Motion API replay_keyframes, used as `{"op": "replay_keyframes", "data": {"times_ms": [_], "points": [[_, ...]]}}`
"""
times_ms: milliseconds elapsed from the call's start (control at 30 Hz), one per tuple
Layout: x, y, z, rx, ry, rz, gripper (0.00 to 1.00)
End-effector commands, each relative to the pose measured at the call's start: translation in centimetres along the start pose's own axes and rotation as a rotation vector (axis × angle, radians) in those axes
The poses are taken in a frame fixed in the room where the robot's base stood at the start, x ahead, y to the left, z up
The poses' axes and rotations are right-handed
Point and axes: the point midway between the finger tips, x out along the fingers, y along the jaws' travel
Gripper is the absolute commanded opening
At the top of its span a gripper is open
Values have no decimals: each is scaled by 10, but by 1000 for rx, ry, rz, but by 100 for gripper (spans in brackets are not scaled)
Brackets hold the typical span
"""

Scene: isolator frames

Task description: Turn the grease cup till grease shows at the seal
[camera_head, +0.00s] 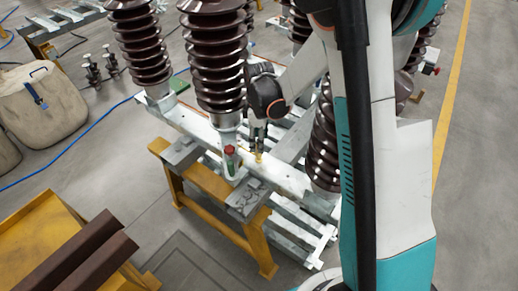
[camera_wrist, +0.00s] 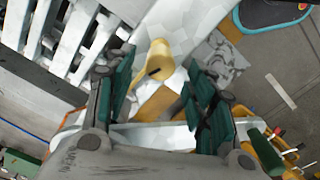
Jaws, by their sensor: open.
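A small yellow piece, which looks like the grease cup (camera_wrist: 155,62), stands on the pale metal frame (camera_wrist: 190,30). It has a dark spot on its face. In the head view a small yellow bit (camera_head: 258,157) shows just below my gripper (camera_head: 257,135). In the wrist view my gripper (camera_wrist: 162,66) is open, with one green-padded finger on each side of the yellow piece. I see gaps between the pads and the piece, but cannot tell the depth between them. The seal is not clearly visible, and I make out no grease.
Tall brown ribbed insulators (camera_head: 219,60) rise close beside my arm. A red-topped fitting (camera_head: 230,151) stands left of my gripper. The yellow trestle (camera_head: 215,213) carries the frame. A yellow cart (camera_head: 35,240) with brown bars is at lower left. Grey floor is open at right.

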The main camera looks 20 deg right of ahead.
Motion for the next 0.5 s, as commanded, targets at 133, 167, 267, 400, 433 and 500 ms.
{"op": "replay_keyframes", "data": {"times_ms": [133, 167, 267, 400, 433, 500], "points": [[24, 0, 0, 0, 0, 0, 50], [26, 0, 0, 0, 0, 0, 50], [33, 0, 0, 0, 0, 0, 50], [37, 0, 0, 0, 0, 0, 50], [37, 0, 0, 0, 0, 0, 50], [37, 0, 0, 0, 0, 0, 50]]}}
